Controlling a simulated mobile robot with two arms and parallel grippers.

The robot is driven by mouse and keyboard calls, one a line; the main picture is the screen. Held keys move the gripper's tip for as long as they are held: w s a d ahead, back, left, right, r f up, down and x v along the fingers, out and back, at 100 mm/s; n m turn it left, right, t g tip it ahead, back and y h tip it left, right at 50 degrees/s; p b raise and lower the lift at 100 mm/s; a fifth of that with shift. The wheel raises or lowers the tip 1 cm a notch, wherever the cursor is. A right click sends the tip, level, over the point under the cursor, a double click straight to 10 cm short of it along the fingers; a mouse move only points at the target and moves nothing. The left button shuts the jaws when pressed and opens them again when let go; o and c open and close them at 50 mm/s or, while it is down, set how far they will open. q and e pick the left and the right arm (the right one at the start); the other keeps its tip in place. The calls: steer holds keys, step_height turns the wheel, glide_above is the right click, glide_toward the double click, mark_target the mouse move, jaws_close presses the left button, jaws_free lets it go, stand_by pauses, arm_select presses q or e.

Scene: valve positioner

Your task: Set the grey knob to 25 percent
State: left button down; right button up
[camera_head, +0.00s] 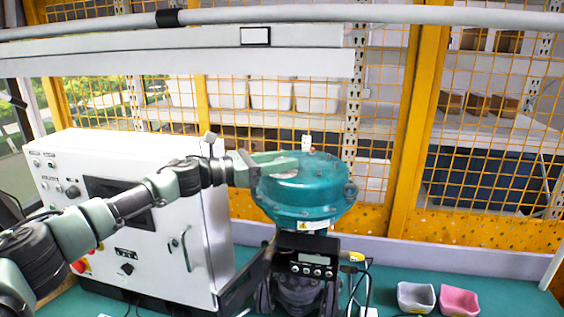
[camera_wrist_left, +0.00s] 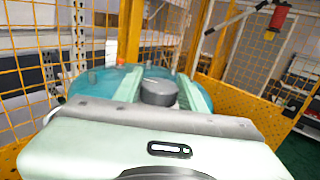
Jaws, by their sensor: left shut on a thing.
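The grey knob (camera_wrist_left: 158,93) is a short, round cylinder on top of the teal valve housing (camera_head: 310,195), seen in the left wrist view. The housing also shows in that view (camera_wrist_left: 88,82). My left gripper (camera_head: 284,162) reaches over the housing's top from the left. In the left wrist view its two pale green fingers (camera_wrist_left: 160,88) lie on either side of the knob, shut on it. The knob's top has a thin light mark, too small to read. In the head view I cannot make out the knob clearly behind the fingers. My right gripper is not in view.
A black display unit (camera_head: 307,262) with buttons sits in front of the housing. A white control cabinet (camera_head: 130,215) stands at left, under my left arm. A grey bin (camera_head: 416,298) and a pink bin (camera_head: 459,301) stand on the green table at right. A yellow mesh fence is behind.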

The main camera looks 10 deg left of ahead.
arm_select(q)
steer(key=c, duration=0.8)
jaws_free()
steer(key=shift+c, duration=0.2)
